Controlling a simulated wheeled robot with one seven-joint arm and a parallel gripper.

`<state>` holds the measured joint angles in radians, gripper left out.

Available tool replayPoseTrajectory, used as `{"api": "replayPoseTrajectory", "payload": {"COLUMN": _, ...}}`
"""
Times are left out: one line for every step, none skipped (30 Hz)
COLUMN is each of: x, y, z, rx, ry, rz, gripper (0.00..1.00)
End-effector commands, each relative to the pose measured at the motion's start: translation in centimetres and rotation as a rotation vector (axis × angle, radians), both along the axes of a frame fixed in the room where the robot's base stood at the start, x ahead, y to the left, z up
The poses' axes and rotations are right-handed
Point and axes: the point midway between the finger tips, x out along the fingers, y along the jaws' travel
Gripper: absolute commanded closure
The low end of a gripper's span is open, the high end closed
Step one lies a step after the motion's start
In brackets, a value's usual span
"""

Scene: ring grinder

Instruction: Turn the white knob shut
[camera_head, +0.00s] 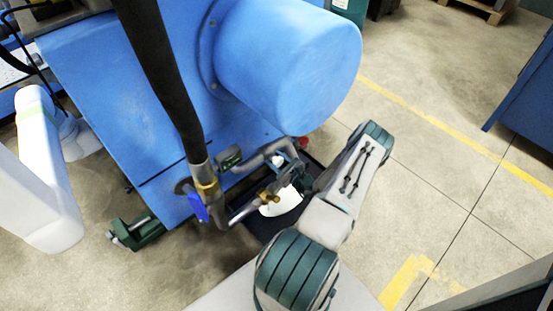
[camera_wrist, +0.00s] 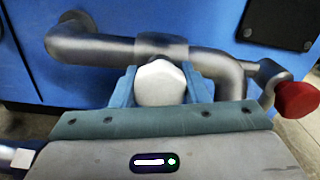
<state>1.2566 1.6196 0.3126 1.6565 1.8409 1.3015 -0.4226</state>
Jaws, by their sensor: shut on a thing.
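The white knob (camera_wrist: 160,83) is in the middle of the wrist view, in front of a grey metal pipe. My gripper (camera_wrist: 161,80) has one blue finger on each side of the knob and is shut on it. The knob's lower part is hidden behind the teal edge of my gripper. In the head view my gripper (camera_head: 289,165) is at the pipework on the front of the blue machine. The knob is too small and covered there to make out clearly.
A red knob (camera_wrist: 298,99) is on the pipe, right of my gripper. In the head view, a blue lever (camera_head: 194,202) and a brass fitting (camera_head: 268,196) are on nearby pipes. The blue machine (camera_head: 120,90) stands close behind. Open floor (camera_head: 440,170) lies to the right.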

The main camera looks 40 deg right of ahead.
Motion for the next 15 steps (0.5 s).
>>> {"api": "replayPoseTrajectory", "payload": {"x": -0.04, "y": 0.03, "z": 0.11, "rx": -0.042, "ry": 0.0, "rz": 0.0, "gripper": 0.82}}
{"api": "replayPoseTrajectory", "payload": {"x": -0.04, "y": 0.03, "z": 0.1, "rx": -0.07, "ry": -0.002, "rz": 0.0, "gripper": 0.82}}
{"api": "replayPoseTrajectory", "payload": {"x": -0.03, "y": 0.03, "z": 0.09, "rx": -0.109, "ry": -0.005, "rz": 0.0, "gripper": 0.82}}
{"api": "replayPoseTrajectory", "payload": {"x": -0.03, "y": 0.02, "z": 0.09, "rx": -0.137, "ry": -0.008, "rz": 0.0, "gripper": 0.82}}
{"api": "replayPoseTrajectory", "payload": {"x": -0.03, "y": 0.01, "z": 0.09, "rx": -0.165, "ry": -0.01, "rz": 0.0, "gripper": 0.82}}
{"api": "replayPoseTrajectory", "payload": {"x": -0.03, "y": 0.01, "z": 0.09, "rx": -0.204, "ry": -0.013, "rz": 0.0, "gripper": 0.82}}
{"api": "replayPoseTrajectory", "payload": {"x": -0.03, "y": 0.01, "z": 0.09, "rx": -0.232, "ry": -0.015, "rz": 0.001, "gripper": 0.82}}
{"api": "replayPoseTrajectory", "payload": {"x": -0.03, "y": 0.0, "z": 0.1, "rx": -0.259, "ry": -0.017, "rz": 0.001, "gripper": 0.82}}
{"api": "replayPoseTrajectory", "payload": {"x": -0.03, "y": -0.02, "z": 0.11, "rx": -0.298, "ry": -0.02, "rz": 0.001, "gripper": 0.82}}
{"api": "replayPoseTrajectory", "payload": {"x": -0.04, "y": -0.03, "z": 0.1, "rx": -0.326, "ry": -0.022, "rz": 0.001, "gripper": 0.82}}
{"api": "replayPoseTrajectory", "payload": {"x": -0.04, "y": -0.04, "z": 0.09, "rx": -0.354, "ry": -0.024, "rz": 0.001, "gripper": 0.82}}
{"api": "replayPoseTrajectory", "payload": {"x": -0.04, "y": -0.05, "z": 0.08, "rx": -0.393, "ry": -0.026, "rz": 0.001, "gripper": 0.82}}
{"api": "replayPoseTrajectory", "payload": {"x": -0.05, "y": -0.05, "z": 0.08, "rx": -0.421, "ry": -0.029, "rz": 0.001, "gripper": 0.82}}
{"api": "replayPoseTrajectory", "payload": {"x": -0.06, "y": -0.04, "z": 0.08, "rx": -0.449, "ry": -0.031, "rz": 0.001, "gripper": 0.82}}
{"api": "replayPoseTrajectory", "payload": {"x": -0.06, "y": -0.05, "z": 0.08, "rx": -0.487, "ry": -0.034, "rz": 0.0, "gripper": 0.82}}
